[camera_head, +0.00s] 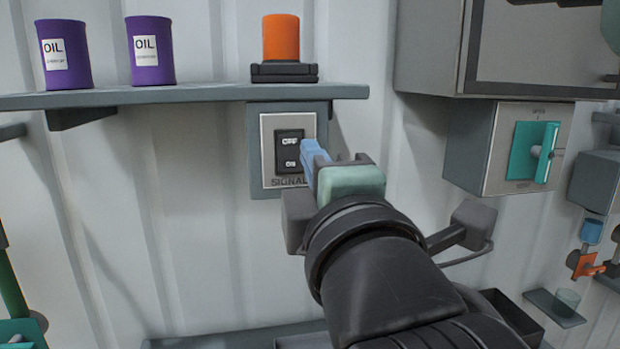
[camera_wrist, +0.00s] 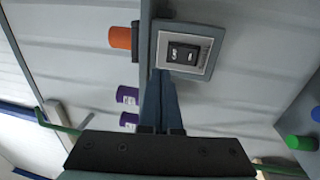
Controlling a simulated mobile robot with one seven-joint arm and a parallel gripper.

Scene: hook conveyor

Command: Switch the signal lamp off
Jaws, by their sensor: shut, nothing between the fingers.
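The signal lamp (camera_head: 281,38) is an orange cylinder on a black base on the wall shelf. It also shows in the wrist view (camera_wrist: 120,38). Below it, under the shelf, is the signal switch (camera_head: 289,151), a black rocker marked OFF above and ON below, on a pale plate with the word SIGNAL. The switch also shows in the wrist view (camera_wrist: 184,52). My gripper (camera_head: 310,152) is shut and empty, its blue fingertips just right of the rocker in the head view. I cannot tell whether they touch the plate.
The grey shelf (camera_head: 180,95) juts out above the switch and holds two purple oil cans (camera_head: 64,55). A grey box with a teal lever (camera_head: 535,152) is on the wall to the right. The wall left of the switch is clear.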

